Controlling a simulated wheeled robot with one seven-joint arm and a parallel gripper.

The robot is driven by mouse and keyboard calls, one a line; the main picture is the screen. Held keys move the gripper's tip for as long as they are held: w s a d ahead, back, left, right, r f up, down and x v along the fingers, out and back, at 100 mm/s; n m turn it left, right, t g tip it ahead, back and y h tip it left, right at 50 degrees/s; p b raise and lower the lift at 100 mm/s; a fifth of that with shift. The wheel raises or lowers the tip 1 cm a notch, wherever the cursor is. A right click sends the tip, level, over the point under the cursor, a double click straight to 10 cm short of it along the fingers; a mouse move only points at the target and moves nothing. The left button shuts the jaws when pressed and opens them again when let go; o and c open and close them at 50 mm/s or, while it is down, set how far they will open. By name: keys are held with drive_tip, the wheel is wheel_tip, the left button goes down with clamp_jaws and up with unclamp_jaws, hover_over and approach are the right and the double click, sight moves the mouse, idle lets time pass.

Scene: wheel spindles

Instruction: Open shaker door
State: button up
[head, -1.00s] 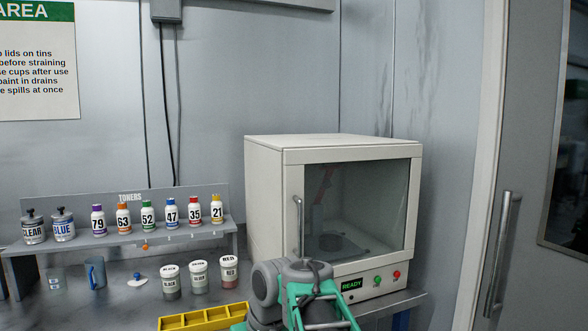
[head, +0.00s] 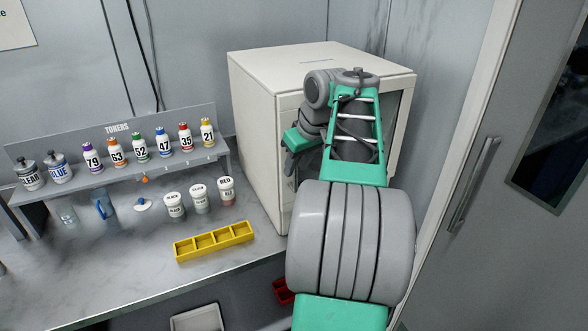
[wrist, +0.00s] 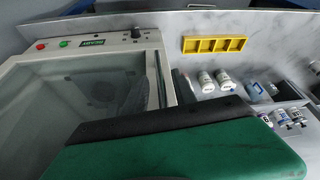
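The shaker (head: 265,130) is a cream box at the back of the bench. My arm covers most of its front in the head view. Its glass door (wrist: 85,85) shows in the wrist view and looks closed against the frame. The door handle is hidden in both current views. My gripper (head: 290,165) is at the left edge of the shaker front, mostly hidden behind my arm. In the wrist view its green body and a dark finger (wrist: 150,122) lie across the door's edge. The finger gap and any contact with the handle cannot be seen.
A yellow divided tray (head: 215,241) lies on the bench left of my arm. Several small cups (head: 200,198) and a rack of toner bottles (head: 140,152) stand behind it. A grey room door with a handle (head: 474,185) is at the right.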

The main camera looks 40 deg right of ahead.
drive_tip(key=shift+x, duration=0.75)
drive_tip(key=shift+c, duration=0.3)
clamp_jaws()
idle(0.5)
